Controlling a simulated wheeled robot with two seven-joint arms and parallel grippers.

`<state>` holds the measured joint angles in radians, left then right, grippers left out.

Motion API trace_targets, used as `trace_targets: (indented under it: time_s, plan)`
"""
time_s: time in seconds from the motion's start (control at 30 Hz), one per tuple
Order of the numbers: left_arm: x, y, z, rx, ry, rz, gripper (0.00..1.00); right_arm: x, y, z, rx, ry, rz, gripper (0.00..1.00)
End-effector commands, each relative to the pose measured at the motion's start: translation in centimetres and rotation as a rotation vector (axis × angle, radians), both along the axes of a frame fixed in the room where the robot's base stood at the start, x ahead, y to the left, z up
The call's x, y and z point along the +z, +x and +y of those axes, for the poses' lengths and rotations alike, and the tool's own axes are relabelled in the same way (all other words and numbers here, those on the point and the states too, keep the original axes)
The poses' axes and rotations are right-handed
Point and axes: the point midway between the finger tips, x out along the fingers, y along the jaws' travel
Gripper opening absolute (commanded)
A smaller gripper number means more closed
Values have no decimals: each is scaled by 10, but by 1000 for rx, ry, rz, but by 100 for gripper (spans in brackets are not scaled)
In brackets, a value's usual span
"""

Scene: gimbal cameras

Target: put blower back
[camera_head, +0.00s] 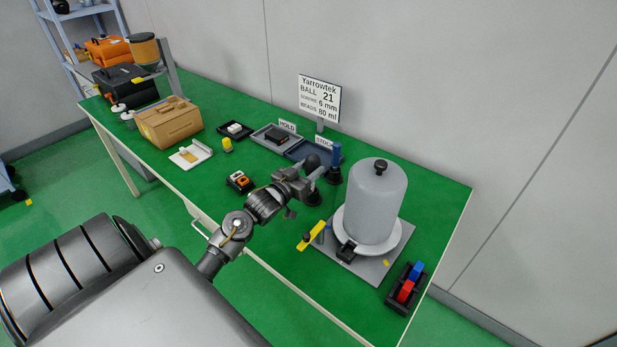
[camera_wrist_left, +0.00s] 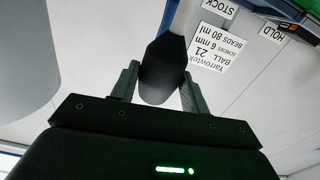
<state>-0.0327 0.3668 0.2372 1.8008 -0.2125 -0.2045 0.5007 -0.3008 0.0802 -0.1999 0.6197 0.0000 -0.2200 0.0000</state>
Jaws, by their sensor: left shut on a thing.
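My left gripper (camera_head: 308,174) is above the green table, left of the white-grey domed jar. It is shut on the blower, a dark bulb (camera_head: 312,161) that shows just at the fingers. In the left wrist view the blower's black bulb (camera_wrist_left: 161,72) sits between the two fingers (camera_wrist_left: 160,92), with a pale nozzle (camera_wrist_left: 182,18) leading away from it. Much of the blower is hidden by the gripper in the head view. A dark round base (camera_head: 313,199) shows just below the gripper; I cannot tell whether they touch. My right gripper is not in view.
The domed jar (camera_head: 375,200) stands on a grey plate close at right. A small black tray (camera_head: 240,182) is at left; a cardboard box (camera_head: 170,124) is farther left.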

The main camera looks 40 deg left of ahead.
Motion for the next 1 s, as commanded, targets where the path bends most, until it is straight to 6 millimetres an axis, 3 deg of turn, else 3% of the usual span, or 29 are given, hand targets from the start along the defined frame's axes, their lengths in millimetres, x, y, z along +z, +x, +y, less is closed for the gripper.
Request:
trace_targets:
  time_s: [0.17,0.4,0.83,0.87,1.0]
  plan:
    - [-4,3,3,1,0,0,27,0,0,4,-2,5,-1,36]
    - [-33,4,4,2,-1,1,27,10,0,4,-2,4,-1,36]
    - [-41,4,4,1,1,0,27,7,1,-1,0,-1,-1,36]
    - [-40,4,4,1,1,0,49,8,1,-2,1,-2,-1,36]
    - [-40,4,4,1,1,0,67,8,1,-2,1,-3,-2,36]
